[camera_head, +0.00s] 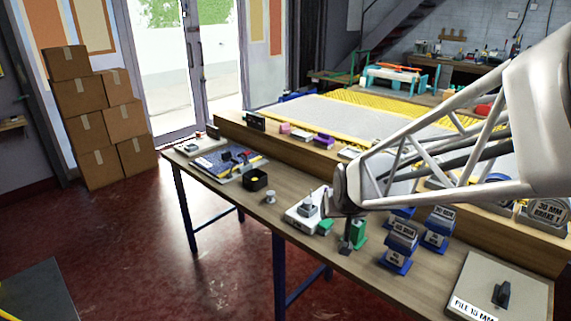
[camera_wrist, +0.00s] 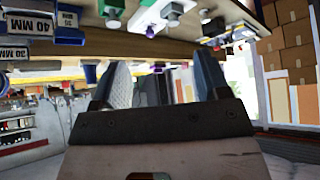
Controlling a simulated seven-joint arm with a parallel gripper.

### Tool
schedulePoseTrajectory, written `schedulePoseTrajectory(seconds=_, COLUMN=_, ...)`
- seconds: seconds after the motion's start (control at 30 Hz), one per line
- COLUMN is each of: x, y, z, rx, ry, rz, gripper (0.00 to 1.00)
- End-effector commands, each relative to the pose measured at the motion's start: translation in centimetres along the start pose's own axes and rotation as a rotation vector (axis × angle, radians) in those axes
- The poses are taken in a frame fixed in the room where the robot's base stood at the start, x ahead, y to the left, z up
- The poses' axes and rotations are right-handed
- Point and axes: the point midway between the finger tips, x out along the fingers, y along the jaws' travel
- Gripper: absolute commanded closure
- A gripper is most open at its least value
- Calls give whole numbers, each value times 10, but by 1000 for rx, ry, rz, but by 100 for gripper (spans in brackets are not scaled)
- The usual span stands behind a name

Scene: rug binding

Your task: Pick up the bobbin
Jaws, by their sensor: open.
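The bobbin appears to be the small pale spool (camera_head: 270,197), upright on the workbench (camera_head: 235,190) near its front edge. It stands between a black open box and a white device. My gripper (camera_head: 331,199) is to the right of the spool and apart from it, above the bench. In the wrist view, my gripper (camera_wrist: 160,88) has its two fingers spread, with nothing held between them. The bench is along the top of that view, which looks upside down. A small grey shape (camera_wrist: 205,16) there may be the spool; I cannot be sure.
The black box (camera_head: 255,180) is left of the spool and the white device (camera_head: 303,217) right of it. Green blocks (camera_head: 360,233) and blue labelled stands (camera_head: 400,243) crowd the bench below my arm. A raised wooden ledge (camera_head: 270,137) runs behind. Cardboard boxes (camera_head: 100,120) stand far left.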

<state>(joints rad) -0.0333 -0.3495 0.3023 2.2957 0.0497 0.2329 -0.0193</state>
Motion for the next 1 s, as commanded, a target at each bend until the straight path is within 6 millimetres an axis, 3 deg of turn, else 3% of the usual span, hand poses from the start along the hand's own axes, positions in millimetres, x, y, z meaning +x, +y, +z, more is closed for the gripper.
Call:
schedulePoseTrajectory(seconds=0.2, x=64, y=-6, z=-32, rx=-3, ry=120, rz=-3, gripper=31)
schedulePoseTrajectory(seconds=0.5, x=149, y=-14, z=-64, rx=-6, ry=295, rz=3, gripper=31)
schedulePoseTrajectory(seconds=0.8, x=226, y=-22, z=-77, rx=-8, ry=464, rz=18, gripper=31)
schedulePoseTrajectory(seconds=1.0, x=257, y=-24, z=-78, rx=-12, ry=537, rz=27, gripper=31)
